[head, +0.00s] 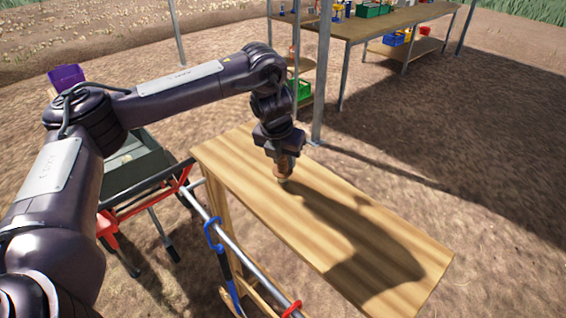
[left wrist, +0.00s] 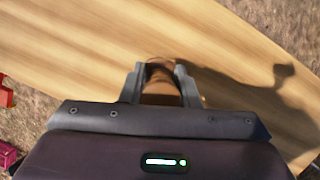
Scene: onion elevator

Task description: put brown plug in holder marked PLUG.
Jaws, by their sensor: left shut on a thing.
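My left gripper (head: 284,160) is over the far left part of the wooden table and points down. It is shut on the brown plug (head: 283,171), whose lower end shows below the fingers. In the left wrist view the plug (left wrist: 161,85) sits between the two grey fingers of the left gripper (left wrist: 160,80). I cannot tell whether the plug touches the table top. No holder marked PLUG can be made out in either view. My right gripper is not in view.
The wooden table (head: 330,225) is otherwise bare, with the arm's shadow across it. A green cart (head: 135,165) with red parts stands at left. A metal post (head: 321,80) rises behind the table. A shelf bench (head: 385,22) with bins is at the back.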

